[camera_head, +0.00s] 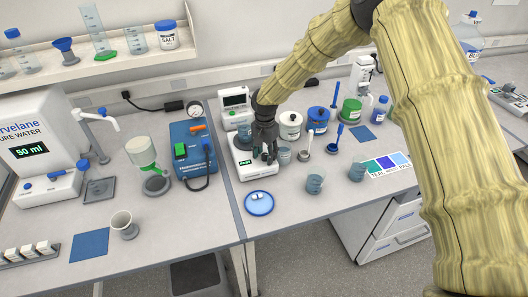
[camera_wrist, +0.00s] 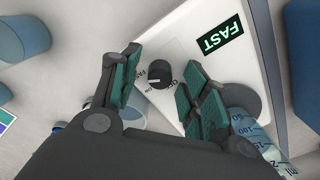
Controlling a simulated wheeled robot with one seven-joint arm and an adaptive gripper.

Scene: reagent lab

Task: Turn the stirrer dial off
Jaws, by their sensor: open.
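The stirrer (camera_head: 256,172) is a white flat unit with a dark display on its front, just right of the seam between two benches. In the wrist view its white top (camera_wrist: 200,25) carries a display reading FAST (camera_wrist: 220,34). The round black dial (camera_wrist: 160,73) has a light pointer line and small lettering around it. My gripper (camera_wrist: 158,85) is open, with one green-padded finger on each side of the dial and a gap to each. In the head view my gripper (camera_head: 267,150) is over the stirrer and hides the dial.
A graduated beaker (camera_wrist: 252,128) stands beside the right finger. A blue dish (camera_head: 259,203) lies in front of the stirrer. A blue device (camera_head: 193,150) stands to the left. Jars (camera_head: 290,125) and small beakers (camera_head: 316,181) stand to the right. The front bench strip is mostly clear.

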